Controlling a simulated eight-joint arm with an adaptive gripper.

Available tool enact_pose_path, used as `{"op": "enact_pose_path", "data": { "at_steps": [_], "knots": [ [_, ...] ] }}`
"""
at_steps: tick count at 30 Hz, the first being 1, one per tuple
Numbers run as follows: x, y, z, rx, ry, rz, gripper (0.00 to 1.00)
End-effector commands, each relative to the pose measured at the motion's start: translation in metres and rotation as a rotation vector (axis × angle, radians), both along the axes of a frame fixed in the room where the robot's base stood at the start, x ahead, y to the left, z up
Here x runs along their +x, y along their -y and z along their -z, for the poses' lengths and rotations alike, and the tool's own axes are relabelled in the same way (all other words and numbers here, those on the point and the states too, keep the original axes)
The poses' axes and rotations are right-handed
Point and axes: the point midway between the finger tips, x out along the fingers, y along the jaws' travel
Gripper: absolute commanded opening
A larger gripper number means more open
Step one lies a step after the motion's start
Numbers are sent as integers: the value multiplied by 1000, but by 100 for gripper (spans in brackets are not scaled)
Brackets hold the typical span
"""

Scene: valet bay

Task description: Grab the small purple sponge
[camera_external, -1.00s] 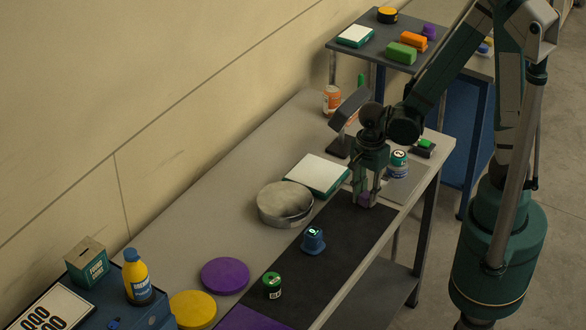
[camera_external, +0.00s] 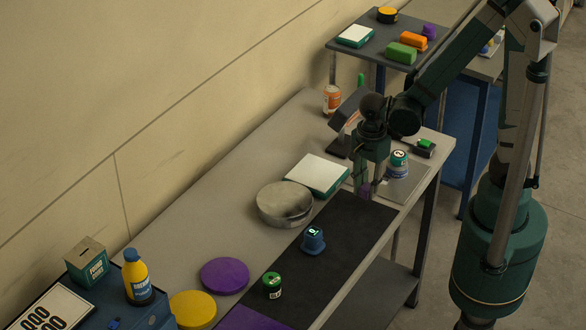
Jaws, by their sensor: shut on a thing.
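My gripper (camera_external: 370,189) points down over the far end of the black mat (camera_external: 345,238) on the long grey table. The fingers hide most of the sponge. I cannot tell exactly how far it is above the mat.
A white-labelled jar (camera_external: 397,164) stands close right of my gripper. A white-topped green box (camera_external: 318,174) and a round metal tin (camera_external: 285,203) lie to the left. A blue numbered object (camera_external: 313,240) and a green jar (camera_external: 272,285) stand nearer the camera.

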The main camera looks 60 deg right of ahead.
Motion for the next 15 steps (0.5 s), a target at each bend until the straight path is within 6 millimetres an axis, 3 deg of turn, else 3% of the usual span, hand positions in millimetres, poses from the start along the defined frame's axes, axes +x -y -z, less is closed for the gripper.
{"op": "enact_pose_path", "data": {
  "at_steps": [15],
  "knots": [
    [0, 0, -54, 0, 0, 0, 16]
  ]
}}
